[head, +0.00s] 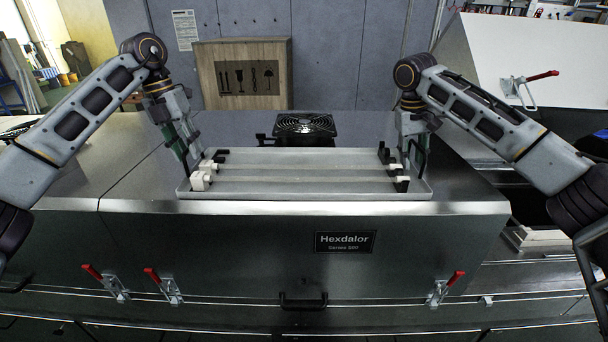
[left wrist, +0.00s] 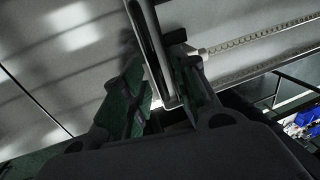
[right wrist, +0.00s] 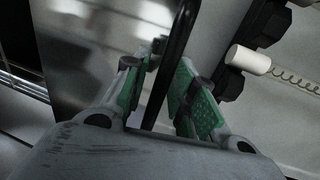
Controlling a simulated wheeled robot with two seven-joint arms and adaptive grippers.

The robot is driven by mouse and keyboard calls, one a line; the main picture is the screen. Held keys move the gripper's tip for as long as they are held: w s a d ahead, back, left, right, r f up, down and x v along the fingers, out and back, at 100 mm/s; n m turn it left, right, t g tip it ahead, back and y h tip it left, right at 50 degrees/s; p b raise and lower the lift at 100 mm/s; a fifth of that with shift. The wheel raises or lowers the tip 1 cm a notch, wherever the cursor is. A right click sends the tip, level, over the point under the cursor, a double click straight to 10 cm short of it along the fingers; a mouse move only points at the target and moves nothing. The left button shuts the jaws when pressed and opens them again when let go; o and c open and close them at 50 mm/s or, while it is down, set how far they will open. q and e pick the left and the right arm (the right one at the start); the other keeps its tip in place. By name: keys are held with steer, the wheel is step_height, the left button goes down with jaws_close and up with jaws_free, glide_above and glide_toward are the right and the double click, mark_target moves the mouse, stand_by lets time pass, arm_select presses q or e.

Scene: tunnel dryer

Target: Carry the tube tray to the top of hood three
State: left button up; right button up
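The tube tray (head: 300,192) is a long grey metal tray with several white-ended tubes (head: 201,179) lying lengthwise. It appears to rest flat on the hood top (head: 462,187) near its front edge. My left gripper (head: 194,156) is at the tray's left end. In the left wrist view the tray's left handle (left wrist: 150,45) passes between its parted fingers. My right gripper (head: 412,160) is at the right end. In the right wrist view the dark right handle (right wrist: 173,60) runs between its open fingers, with gaps beside it.
A black fan (head: 304,125) stands on the hood behind the tray. A wooden crate panel (head: 243,74) is at the back wall. The hood front bears a Hexdalor plate (head: 345,242) and red-handled clamps (head: 163,285). A raised white lid (head: 540,60) stands at right. Bare hood top lies left.

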arm_select(q)
step_height(320, 180, up, 11)
steer(key=a, duration=0.2)
stand_by(1.0)
steer(key=shift+a, duration=0.1)
arm_select(e)
steer(key=shift+r, duration=0.15)
stand_by(0.3)
step_height(320, 180, up, 11)
steer(key=a, duration=0.2)
steer(key=shift+a+r, duration=0.2)
stand_by(1.0)
arm_select(q)
steer(key=shift+w, duration=0.1)
arm_select(e)
steer(key=shift+w, duration=0.15)
